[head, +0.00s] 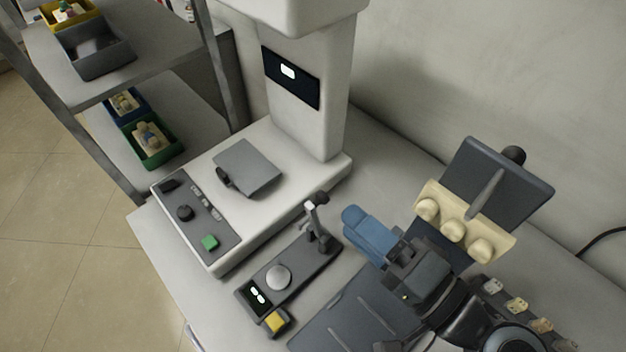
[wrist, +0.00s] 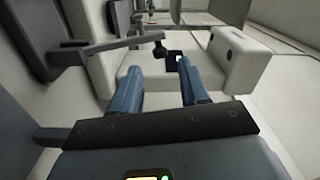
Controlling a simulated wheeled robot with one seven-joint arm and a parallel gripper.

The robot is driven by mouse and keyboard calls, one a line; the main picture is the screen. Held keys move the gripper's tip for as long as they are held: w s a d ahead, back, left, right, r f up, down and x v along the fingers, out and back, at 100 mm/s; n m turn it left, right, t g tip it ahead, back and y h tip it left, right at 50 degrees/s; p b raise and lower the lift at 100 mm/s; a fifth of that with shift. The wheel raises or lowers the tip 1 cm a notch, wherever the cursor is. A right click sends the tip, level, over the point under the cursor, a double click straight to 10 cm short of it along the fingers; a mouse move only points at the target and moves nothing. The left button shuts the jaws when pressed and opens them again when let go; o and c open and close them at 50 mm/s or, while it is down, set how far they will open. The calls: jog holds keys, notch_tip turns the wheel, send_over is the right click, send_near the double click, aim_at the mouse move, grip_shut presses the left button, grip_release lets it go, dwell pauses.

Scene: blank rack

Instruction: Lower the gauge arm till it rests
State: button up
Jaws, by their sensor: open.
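The gauge is a dark base (head: 305,262) with a round silver disc (head: 278,276) and a small lit display. At its far end stands a post with the gauge arm (head: 317,208), which looks raised and points upward, clear of the disc. In the wrist view the gauge arm (wrist: 125,43) shows as a thin dark bar with a small knob at its tip, beyond my fingers. My gripper (head: 352,222) has blue fingers and is just right of the post, apart from it. The two fingers stand apart in the wrist view (wrist: 157,72), with nothing between them.
A white machine (head: 310,190) with a column and a green button stands behind the gauge. A tilted rack (head: 465,222) with cream knobs is right. Shelves with bins stand left.

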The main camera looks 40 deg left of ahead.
aim_at(323, 197)
jog(key=a, duration=0.2)
jog(key=a+p, duration=0.1)
jog(key=a, duration=0.4)
jog(key=shift+w+a+p, duration=0.15)
jog(key=shift+w+p, duration=0.15)
jog(key=shift+p, duration=0.05)
jog(key=shift+c, duration=0.3)
grip_shut()
